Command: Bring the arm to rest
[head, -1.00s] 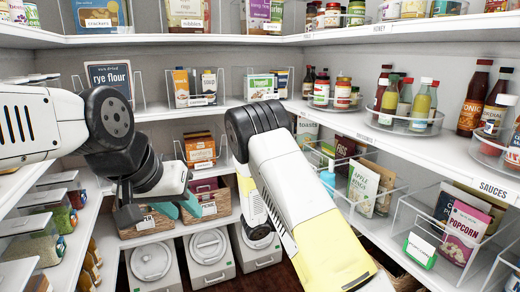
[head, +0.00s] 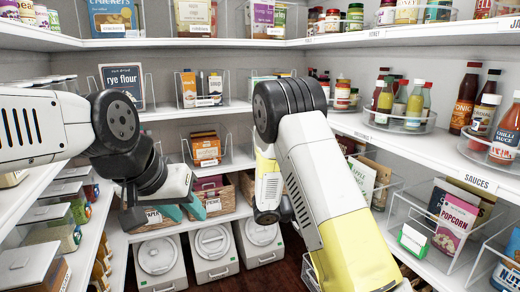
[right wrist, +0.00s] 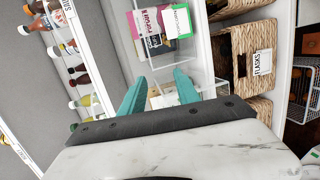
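My left gripper (head: 185,210) shows in the head view at the lower left, its teal fingertips apart and nothing visible between them. It is in front of the baskets on the back shelf; I cannot tell whether it touches them. My right arm (head: 315,170) reaches in from the lower right of the head view, where its fingers are hidden. In the right wrist view my right gripper (right wrist: 160,88) is open, with two teal fingers spread and no object held. Beyond the fingers are a clear rack and boxes.
Shelves enclose both sides and the back. Sauce bottles (head: 475,95) stand at right, with a popcorn box (head: 456,226) in a clear rack below. Lidded white bins (head: 156,257) stand low at the back. Jars line the left shelf. A wicker basket labelled flasks (right wrist: 245,55) is near the right gripper.

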